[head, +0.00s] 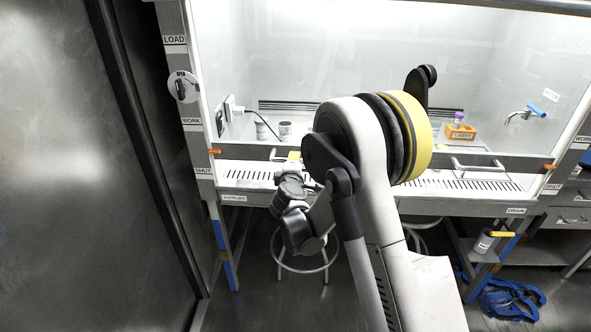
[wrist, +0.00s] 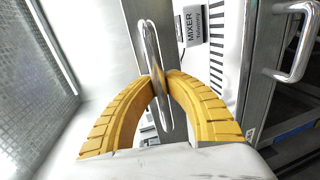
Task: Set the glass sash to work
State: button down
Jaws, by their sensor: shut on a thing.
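The glass sash (head: 270,60) of the fume hood fills the top of the head view. Its grey bottom rail (head: 515,160) stands a little above the hood's sill. Orange pointers at its ends, such as the left one (head: 214,151), lie between the WORK label (head: 192,121) and the SHUT label (head: 203,171). The LOAD label (head: 174,40) is higher. In the wrist view, my gripper (wrist: 164,78) has its yellow fingers shut on a metal bar handle (wrist: 149,38).
Inside the hood are a small cup (head: 285,129), an orange carrier (head: 461,132) and a blue-handled tap (head: 530,111). A second sash handle (head: 477,165) is at the right. A round stool (head: 325,262) stands below, and a blue coiled thing (head: 508,298) lies on the floor.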

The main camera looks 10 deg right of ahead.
notch_tip(320, 180, up, 11)
jog(key=p, duration=0.4)
jog(key=shift+f+p, duration=0.15)
jog(key=shift+p, duration=0.2)
jog(key=c, duration=1.4)
grip_release()
jog(key=v, duration=1.2)
